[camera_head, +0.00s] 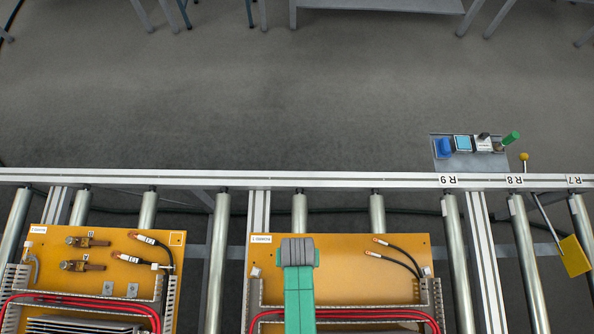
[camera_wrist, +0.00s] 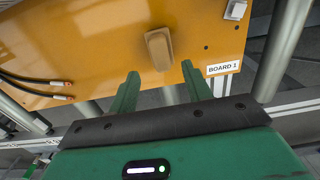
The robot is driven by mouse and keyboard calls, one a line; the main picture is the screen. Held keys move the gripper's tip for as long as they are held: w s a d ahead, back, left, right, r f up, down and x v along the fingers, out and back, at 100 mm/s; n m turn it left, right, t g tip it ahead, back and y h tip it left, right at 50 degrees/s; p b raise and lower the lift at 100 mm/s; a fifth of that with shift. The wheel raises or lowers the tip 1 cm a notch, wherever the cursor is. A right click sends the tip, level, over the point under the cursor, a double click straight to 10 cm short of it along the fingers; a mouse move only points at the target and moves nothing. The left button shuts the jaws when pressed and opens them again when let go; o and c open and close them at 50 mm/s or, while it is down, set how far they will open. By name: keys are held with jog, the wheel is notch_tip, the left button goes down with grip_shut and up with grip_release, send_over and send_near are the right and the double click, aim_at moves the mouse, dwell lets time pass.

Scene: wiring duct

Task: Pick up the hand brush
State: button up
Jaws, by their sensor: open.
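A tan, wooden-looking block (camera_wrist: 158,48), which seems to be the hand brush, shows in the wrist view on the orange board (camera_wrist: 95,35). Its bristles cannot be made out. It lies just beyond my gripper (camera_wrist: 160,69), roughly in line with the gap between the two green fingers. The fingers are apart with nothing between them, and I see no contact with the block. In the head view, my green and grey arm covers part of the right board (camera_head: 345,275), and the block is hidden there.
The board carries a label (camera_wrist: 223,68), black cables (camera_wrist: 40,86) and red wires. A second board (camera_head: 60,245) with cables and clamps sits to the left. Metal rollers (camera_head: 216,250) and a rail surround them. A control box (camera_head: 470,158) and a yellow flag (camera_head: 575,255) stand at the right.

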notch_tip(320, 180, down, 6)
jog(key=shift+s+a+f+b, duration=0.1)
jog(key=shift+s+f+b, duration=0.05)
jog(key=shift+b, duration=0.15)
grip_shut()
